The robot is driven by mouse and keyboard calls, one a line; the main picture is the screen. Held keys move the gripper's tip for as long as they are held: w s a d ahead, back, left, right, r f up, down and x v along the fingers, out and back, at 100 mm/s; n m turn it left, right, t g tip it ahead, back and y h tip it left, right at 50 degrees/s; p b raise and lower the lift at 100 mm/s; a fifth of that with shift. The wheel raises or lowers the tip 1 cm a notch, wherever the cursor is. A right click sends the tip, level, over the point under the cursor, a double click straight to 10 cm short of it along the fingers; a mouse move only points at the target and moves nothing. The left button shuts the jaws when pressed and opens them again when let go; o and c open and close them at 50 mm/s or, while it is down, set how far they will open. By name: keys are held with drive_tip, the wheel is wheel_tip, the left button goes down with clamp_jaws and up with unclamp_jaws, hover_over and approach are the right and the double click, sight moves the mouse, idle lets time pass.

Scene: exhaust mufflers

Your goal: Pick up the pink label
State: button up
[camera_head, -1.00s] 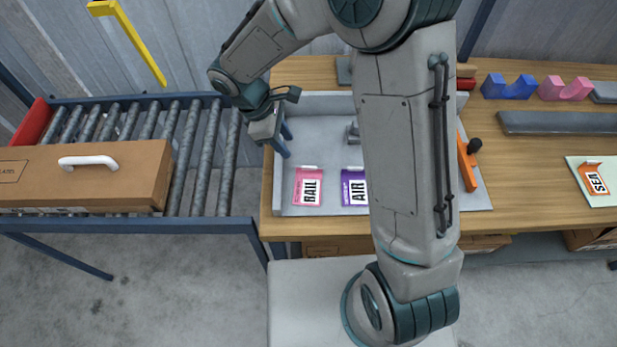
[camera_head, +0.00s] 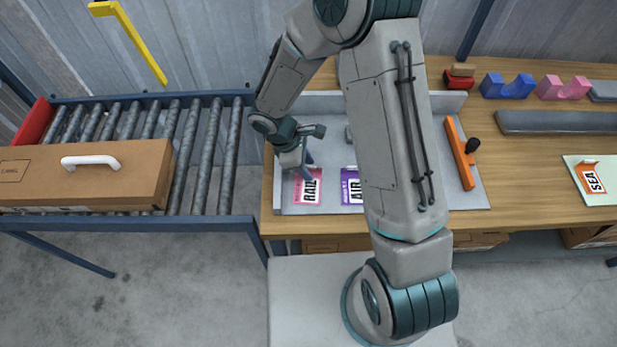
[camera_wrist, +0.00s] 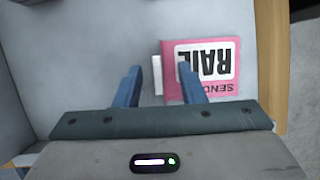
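The pink label (camera_head: 307,191), printed RAIL, lies in the left front part of the grey tray (camera_head: 330,202) on the workbench. In the wrist view the pink label (camera_wrist: 208,65) is right of centre, with a white tab on its left edge. My gripper (camera_head: 305,174) is just above the label in the head view. In the wrist view my gripper (camera_wrist: 157,78) has its two blue fingers apart with nothing between them but the tab area beyond. The right finger overlaps part of the label in view. Contact is not visible.
A purple AIR label (camera_head: 351,187) lies to the right, partly hidden by my arm. An orange tool (camera_head: 459,153) lies at the tray's right side. A roller conveyor with a cardboard box (camera_head: 85,173) stands at left. A SEA label (camera_head: 592,178) lies far right.

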clamp_jaws()
drive_tip(key=shift+r, duration=0.15)
